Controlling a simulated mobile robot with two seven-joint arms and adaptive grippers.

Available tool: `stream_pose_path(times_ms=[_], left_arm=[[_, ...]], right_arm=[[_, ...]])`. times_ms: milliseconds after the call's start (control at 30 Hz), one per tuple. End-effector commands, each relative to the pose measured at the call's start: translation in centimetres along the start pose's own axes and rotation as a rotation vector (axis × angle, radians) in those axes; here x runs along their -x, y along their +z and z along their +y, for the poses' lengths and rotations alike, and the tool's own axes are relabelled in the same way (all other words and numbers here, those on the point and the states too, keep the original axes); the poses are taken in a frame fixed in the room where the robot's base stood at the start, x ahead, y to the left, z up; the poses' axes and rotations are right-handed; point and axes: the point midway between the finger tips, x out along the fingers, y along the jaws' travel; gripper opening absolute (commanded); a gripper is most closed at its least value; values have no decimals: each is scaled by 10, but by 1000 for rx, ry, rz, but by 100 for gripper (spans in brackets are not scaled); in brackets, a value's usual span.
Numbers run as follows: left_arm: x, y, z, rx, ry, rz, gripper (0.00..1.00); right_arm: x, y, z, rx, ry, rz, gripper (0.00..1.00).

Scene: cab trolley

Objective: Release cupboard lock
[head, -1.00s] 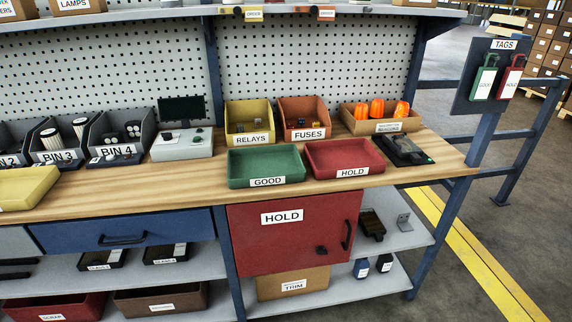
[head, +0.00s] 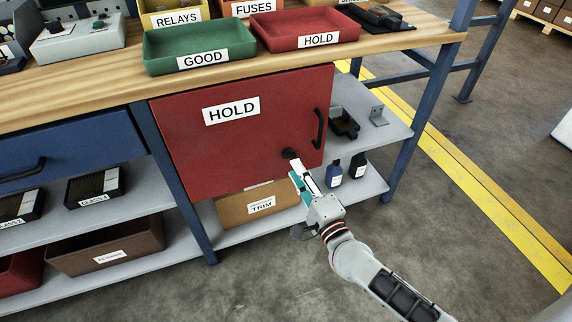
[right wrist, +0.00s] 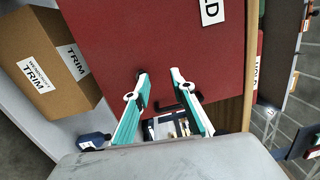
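The red cupboard door (head: 235,130), labelled HOLD, is shut under the bench. Its small black lock knob (head: 289,154) is near the lower right of the door, left of the black bar handle (head: 318,129). My right gripper (head: 299,168) is at the knob, its fingertips just below it. In the right wrist view my right gripper (right wrist: 160,74) is open, with its fingers apart. There the dark knob (right wrist: 141,74) shows at the left fingertip, partly hidden; I cannot tell whether they touch. The handle (right wrist: 188,98) is partly behind the right finger. My left gripper is not in view.
A green GOOD tray (head: 165,62) and a red HOLD tray (head: 283,42) stand on the bench above. A blue drawer (head: 70,140) is to the left. A TRIM box (head: 235,208) and two dark bottles (head: 345,171) sit on the lower shelf. Floor in front is clear.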

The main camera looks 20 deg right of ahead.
Motion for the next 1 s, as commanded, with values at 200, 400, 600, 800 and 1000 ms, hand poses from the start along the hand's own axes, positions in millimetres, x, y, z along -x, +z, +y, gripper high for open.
stream_pose_path(times_ms=[200,400,600,800,1000], left_arm=[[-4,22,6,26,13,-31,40],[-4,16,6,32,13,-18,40],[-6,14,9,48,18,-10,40],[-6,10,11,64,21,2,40],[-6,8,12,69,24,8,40]], right_arm=[[-17,-22,52,-197,57,79,24],[-36,-26,49,-218,52,87,24],[-66,-28,52,-217,53,86,24],[-89,-30,54,-215,54,86,24],[-98,-30,53,-215,53,85,24]])
